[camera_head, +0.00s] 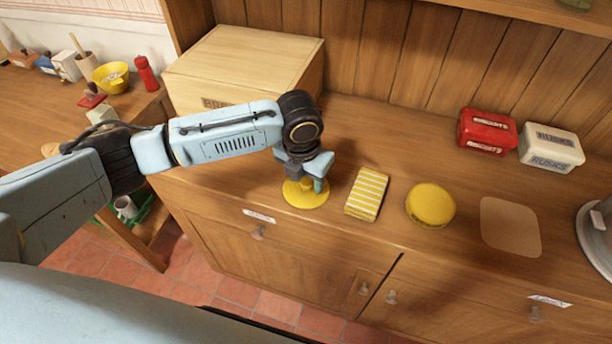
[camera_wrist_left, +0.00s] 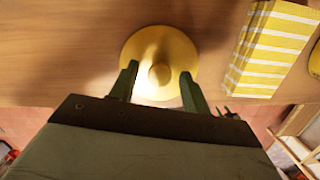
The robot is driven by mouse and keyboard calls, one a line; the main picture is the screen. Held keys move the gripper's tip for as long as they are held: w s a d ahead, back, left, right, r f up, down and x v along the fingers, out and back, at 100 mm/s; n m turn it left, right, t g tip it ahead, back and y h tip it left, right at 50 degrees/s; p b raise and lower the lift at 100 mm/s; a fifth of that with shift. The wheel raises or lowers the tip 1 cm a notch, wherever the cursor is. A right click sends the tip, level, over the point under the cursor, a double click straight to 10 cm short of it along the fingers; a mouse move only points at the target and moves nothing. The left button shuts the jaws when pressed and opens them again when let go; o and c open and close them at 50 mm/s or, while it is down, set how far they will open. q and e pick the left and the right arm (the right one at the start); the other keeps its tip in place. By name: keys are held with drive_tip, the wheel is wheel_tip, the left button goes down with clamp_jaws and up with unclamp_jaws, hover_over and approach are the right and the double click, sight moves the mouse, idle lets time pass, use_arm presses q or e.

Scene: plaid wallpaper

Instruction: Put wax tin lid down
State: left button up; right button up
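A round yellow lid (camera_head: 306,199) with a small knob lies on the wooden counter top near its front edge, and it also shows in the left wrist view (camera_wrist_left: 160,44). My left gripper (camera_head: 307,180) points down over the lid. In the left wrist view its two fingers (camera_wrist_left: 158,88) stand apart on either side of the knob, with a visible gap to it. Whether the fingertips touch the lid I cannot tell. A round yellow tin (camera_head: 430,204) stands to the right on the counter. My right gripper is not in view.
A yellow-and-white striped block (camera_head: 366,194) lies between lid and tin. A pale flat patch (camera_head: 510,227) is right of the tin. A red tin (camera_head: 487,131) and a white rusks tin (camera_head: 551,147) stand behind. A wooden box (camera_head: 245,65) stands behind my left arm.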

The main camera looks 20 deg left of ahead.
sight(303, 193)
use_arm(q)
drive_tip(key=shift+r, duration=0.1)
wheel_tip(303, 193, up, 12)
drive_tip(key=s+p, duration=0.1)
drive_tip(key=shift+s+a, duration=0.15)
drive_tip(key=shift+s, duration=0.05)
idle(0.6)
